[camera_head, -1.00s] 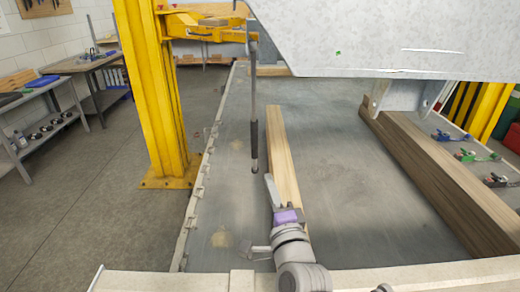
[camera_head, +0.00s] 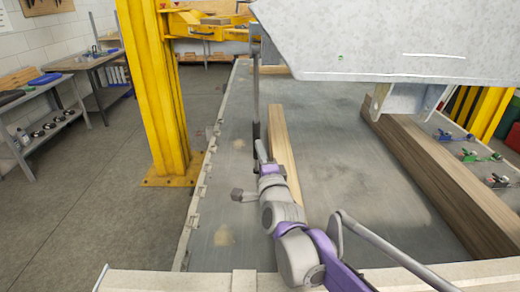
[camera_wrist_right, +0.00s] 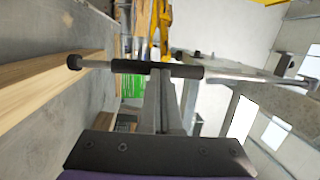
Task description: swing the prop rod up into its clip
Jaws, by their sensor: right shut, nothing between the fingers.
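The prop rod (camera_head: 256,95) hangs about upright from the left end of the grey trailer panel (camera_head: 380,40). Its lower part has a dark grip, which also crosses the right wrist view (camera_wrist_right: 130,67) with a round knob at its left end. My right gripper (camera_head: 261,150) is at this grip, partly covering the rod's lower end in the head view. Its fingers (camera_wrist_right: 161,80) are together, with their tips against or very close to the grip and the rod not between them. Whether they touch I cannot tell. I cannot make out the clip. My left gripper is out of view.
A yellow lift post (camera_head: 160,100) stands left of the bed, with its yellow arm behind the rod. A timber beam (camera_head: 283,145) lies just right of my gripper, and a larger one (camera_head: 440,160) lies further right. Workbenches (camera_head: 45,95) stand far left.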

